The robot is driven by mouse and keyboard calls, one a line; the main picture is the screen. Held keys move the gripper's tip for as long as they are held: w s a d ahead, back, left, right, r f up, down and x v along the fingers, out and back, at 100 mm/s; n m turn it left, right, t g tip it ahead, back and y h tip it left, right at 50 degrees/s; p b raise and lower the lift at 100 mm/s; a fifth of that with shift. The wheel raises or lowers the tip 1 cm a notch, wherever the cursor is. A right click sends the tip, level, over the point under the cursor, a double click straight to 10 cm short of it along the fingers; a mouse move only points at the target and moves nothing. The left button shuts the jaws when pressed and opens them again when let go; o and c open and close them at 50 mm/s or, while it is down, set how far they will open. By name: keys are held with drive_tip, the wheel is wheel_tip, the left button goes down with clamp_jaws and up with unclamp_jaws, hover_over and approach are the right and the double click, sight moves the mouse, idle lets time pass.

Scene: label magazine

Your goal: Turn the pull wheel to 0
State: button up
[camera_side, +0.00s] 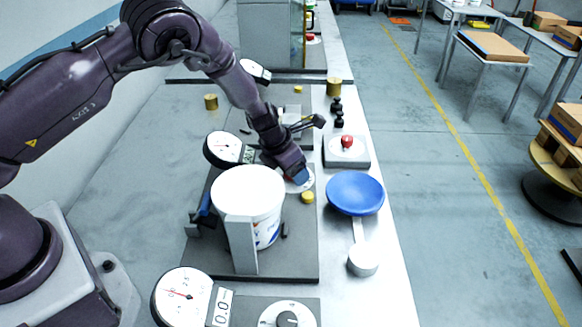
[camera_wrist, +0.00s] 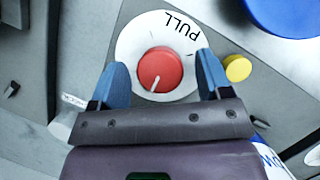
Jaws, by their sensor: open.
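The pull wheel is a white disc (camera_wrist: 130,45) marked PULL, with a round red knob (camera_wrist: 160,70) at its centre. A white line on the knob points down and slightly left, away from the PULL lettering. My gripper (camera_wrist: 162,62) is open, with one blue finger on each side of the knob and gaps between. I cannot tell its height over the knob. In the side view my gripper (camera_side: 298,177) points down at the disc (camera_side: 307,185) and hides most of it, including the knob. A round gauge (camera_side: 222,149) with a small display stands left of it; its reading is unclear.
A white tub (camera_side: 247,190) stands close in front of my gripper. A blue dish (camera_side: 355,193) and a yellow knob (camera_side: 307,197) are nearby to the right. Another red knob (camera_side: 347,141) sits on a separate block. A nearer gauge (camera_side: 182,296) has a display reading 0.0.

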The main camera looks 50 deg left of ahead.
drive_tip(key=shift+f, duration=0.1)
drive_tip(key=c, duration=0.9)
